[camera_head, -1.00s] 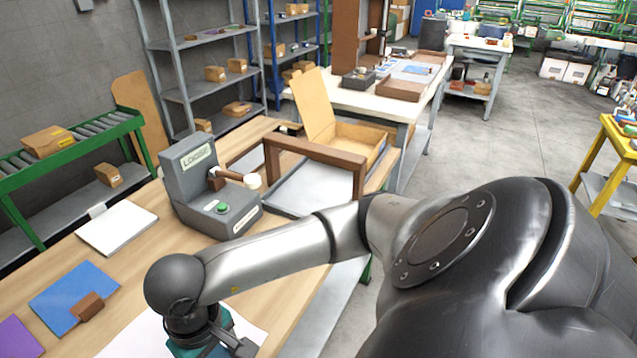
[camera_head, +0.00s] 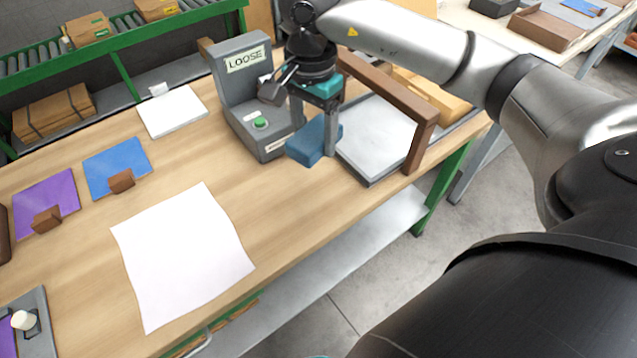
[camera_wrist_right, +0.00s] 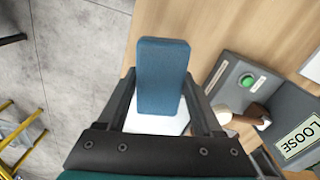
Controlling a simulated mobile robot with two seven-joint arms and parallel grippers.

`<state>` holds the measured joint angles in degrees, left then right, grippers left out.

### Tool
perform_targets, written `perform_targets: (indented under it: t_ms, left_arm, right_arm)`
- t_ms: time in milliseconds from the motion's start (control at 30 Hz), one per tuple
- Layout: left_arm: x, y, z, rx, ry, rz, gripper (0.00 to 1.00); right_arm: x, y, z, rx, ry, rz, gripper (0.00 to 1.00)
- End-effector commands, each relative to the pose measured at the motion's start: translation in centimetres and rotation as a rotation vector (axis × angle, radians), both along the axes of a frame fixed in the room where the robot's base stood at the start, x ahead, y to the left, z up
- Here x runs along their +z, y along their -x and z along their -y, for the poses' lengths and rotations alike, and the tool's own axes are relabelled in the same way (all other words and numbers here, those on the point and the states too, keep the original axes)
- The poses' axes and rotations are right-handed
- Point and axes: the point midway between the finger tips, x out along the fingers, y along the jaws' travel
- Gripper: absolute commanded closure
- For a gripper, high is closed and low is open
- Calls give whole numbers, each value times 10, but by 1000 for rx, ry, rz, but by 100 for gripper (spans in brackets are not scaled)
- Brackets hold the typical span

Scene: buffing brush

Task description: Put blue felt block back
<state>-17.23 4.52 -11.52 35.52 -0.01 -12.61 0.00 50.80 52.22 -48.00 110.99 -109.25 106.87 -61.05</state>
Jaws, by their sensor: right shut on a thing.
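The blue felt block (camera_head: 314,140) is held by my right gripper (camera_head: 318,122), just in front of the grey machine marked LOOSE (camera_head: 248,100). In the right wrist view the block (camera_wrist_right: 161,75) stands out between the two fingers of the right gripper (camera_wrist_right: 163,105), which are shut on it. A blue mat (camera_head: 112,165) with a small brown block (camera_head: 121,181) lies on the table to the left. A purple mat (camera_head: 48,200) with another brown block (camera_head: 46,219) lies beside it. My left gripper is not in view.
A white sheet (camera_head: 180,255) lies on the open middle of the table. A white pad (camera_head: 172,110) lies behind it. A brown frame (camera_head: 420,140) stands over a grey tray (camera_head: 375,140) to the right of the gripper. The machine has a green button (camera_head: 260,124).

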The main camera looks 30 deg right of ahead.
Motion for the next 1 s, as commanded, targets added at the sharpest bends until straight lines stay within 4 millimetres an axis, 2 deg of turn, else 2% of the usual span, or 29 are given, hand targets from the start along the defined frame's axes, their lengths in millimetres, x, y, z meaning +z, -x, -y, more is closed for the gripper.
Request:
perform_targets:
  t_ms: [100, 267, 367, 700, 800, 1000]
  left_arm:
    - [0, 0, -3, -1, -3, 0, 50]
    - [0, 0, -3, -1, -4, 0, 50]
    - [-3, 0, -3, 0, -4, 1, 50]
    - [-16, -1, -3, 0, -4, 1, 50]
    - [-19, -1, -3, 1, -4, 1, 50]
    - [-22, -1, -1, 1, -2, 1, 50]
  right_arm:
    - [18, -7, 7, -149, -13, 5, 77]
    - [23, -9, 11, -237, -19, 1, 77]
    - [7, -9, 11, -248, -21, -2, 77]
    - [-85, -8, 11, -245, -21, -3, 77]
    - [-107, -8, 11, -244, -21, -2, 77]
    - [-129, -9, 11, -243, -22, 3, 77]
